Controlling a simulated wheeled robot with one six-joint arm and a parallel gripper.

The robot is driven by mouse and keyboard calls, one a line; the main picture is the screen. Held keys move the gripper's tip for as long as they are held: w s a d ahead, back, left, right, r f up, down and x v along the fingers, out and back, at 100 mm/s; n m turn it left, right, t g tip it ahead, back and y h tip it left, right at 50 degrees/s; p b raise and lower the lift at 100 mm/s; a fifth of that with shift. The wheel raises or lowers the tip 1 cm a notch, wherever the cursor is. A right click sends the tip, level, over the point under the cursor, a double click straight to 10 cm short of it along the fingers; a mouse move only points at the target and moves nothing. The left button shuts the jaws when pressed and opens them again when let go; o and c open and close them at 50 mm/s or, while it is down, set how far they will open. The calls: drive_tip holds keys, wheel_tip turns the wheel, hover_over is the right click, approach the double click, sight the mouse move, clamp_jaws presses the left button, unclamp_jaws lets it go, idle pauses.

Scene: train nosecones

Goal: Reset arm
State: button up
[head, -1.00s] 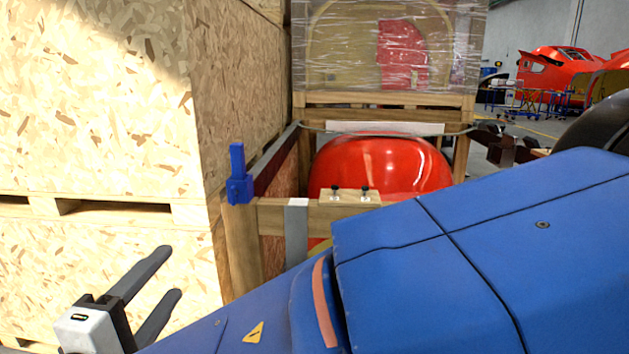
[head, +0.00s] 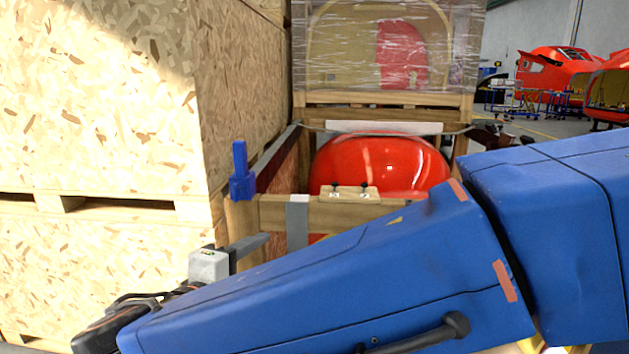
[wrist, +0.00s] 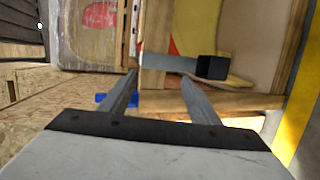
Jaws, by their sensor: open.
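My arm (head: 330,275) reaches across the lower part of the head view, from the right edge toward the lower left. My gripper is partly hidden behind it there. One dark finger (head: 252,243) shows beside the white gripper body (head: 209,265), in front of the wooden crate's corner post. In the wrist view, both fingers of my gripper (wrist: 156,76) are apart with nothing held between them. Beyond them is the crate's wooden frame (wrist: 156,33), with a grey metal strap (wrist: 168,62) that ends in a black block (wrist: 212,67). I cannot tell whether the fingers touch the frame.
A chipboard crate wall (head: 90,110) fills the left. A blue clamp (head: 240,172) stands on the wooden crate's corner. A red nosecone (head: 380,165) sits inside that crate. A plastic-wrapped crate (head: 345,50) stands behind. Open floor (head: 548,128) shows at the back right.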

drive_tip(key=w+d+f+m+g+h, duration=0.1)
drive_tip(key=w+d+f+m+g, duration=0.2)
drive_tip(key=d, duration=0.9)
drive_tip(key=d+f+m+g+h, duration=0.15)
drive_tip(key=d+f+g, duration=0.3)
drive_tip(key=d, duration=0.85)
drive_tip(key=s+d+f+m+g+y, duration=0.1)
drive_tip(key=s+d+f+m+y, duration=0.2)
drive_tip(key=s+d+m, duration=0.2)
drive_tip(key=s+d+f+m+g+y, duration=0.1)
drive_tip(key=s+d+f+m+y, duration=0.3)
drive_tip(key=s+d, duration=0.4)
drive_tip(key=shift+d+m, duration=0.55)
drive_tip(key=shift+d, duration=0.05)
drive_tip(key=shift+y, duration=0.25)
